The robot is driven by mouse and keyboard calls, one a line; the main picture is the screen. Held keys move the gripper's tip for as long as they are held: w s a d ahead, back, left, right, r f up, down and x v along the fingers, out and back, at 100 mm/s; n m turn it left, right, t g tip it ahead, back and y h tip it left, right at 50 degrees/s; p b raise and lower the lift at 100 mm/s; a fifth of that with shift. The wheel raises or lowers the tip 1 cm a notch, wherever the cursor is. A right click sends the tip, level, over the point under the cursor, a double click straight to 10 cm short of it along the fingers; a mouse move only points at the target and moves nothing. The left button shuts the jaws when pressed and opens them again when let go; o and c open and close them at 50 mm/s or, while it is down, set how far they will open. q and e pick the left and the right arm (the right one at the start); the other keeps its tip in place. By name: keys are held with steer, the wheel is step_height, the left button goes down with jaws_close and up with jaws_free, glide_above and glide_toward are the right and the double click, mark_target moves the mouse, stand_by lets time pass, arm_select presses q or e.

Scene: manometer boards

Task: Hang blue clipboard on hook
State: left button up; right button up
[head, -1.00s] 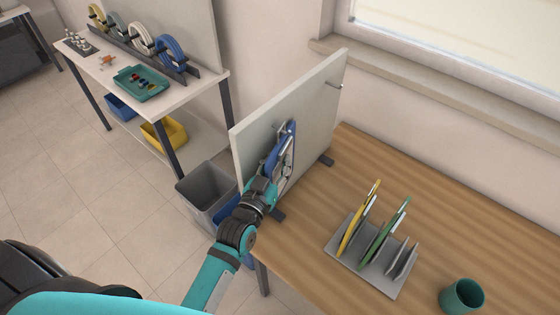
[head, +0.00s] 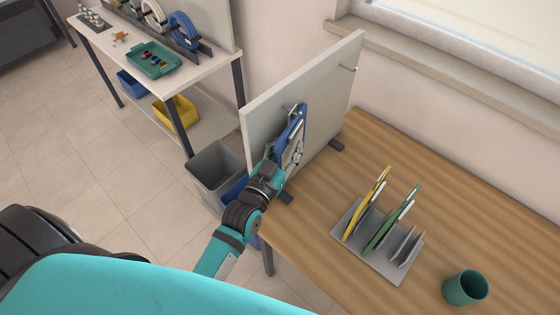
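The blue clipboard (head: 302,117) is upright close to the face of the pale upright board (head: 262,108), with a light sheet on its front. A small metal hook (head: 289,109) sticks out beside the clipboard's top edge; I cannot tell whether the clipboard is on it. A second hook (head: 349,68), farther right and higher on the board, is bare. My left gripper (head: 283,157) is at the clipboard's lower part. Its fingers are small and partly hidden, so I cannot tell whether they are closed on it. My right gripper is not in view.
A grey rack (head: 375,257) with yellow and green boards stands on the wooden table (head: 450,200), near a teal cup (head: 465,288). Grey bin (head: 214,165) stands on the floor left of the board. A side table with a teal tray (head: 153,59) is behind.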

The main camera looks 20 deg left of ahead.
arm_select(q)
steer(key=s+a+f+g, duration=0.1)
steer(key=s+f+g, duration=0.2)
steer(key=s+g, duration=0.35)
steer(key=s+a+f+g+y, duration=0.1)
steer(key=s+a+f+g, duration=0.15)
steer(key=s, duration=0.75)
steer(key=s+a+f+g, duration=0.1)
steer(key=s+f+g, duration=0.3)
steer(key=s, duration=0.5)
step_height(320, 180, down, 25)
steer(key=m+g, duration=0.1)
steer(key=g, duration=0.2)
steer(key=s+a+f+g+b, duration=0.1)
steer(key=s+a+f, duration=0.1)
steer(key=s+f, duration=1.5)
steer(key=shift+s+a+f+y, duration=0.2)
steer(key=shift+s+f+y, duration=0.15)
steer(key=shift+f, duration=0.35)
steer(key=shift+s, duration=0.1)
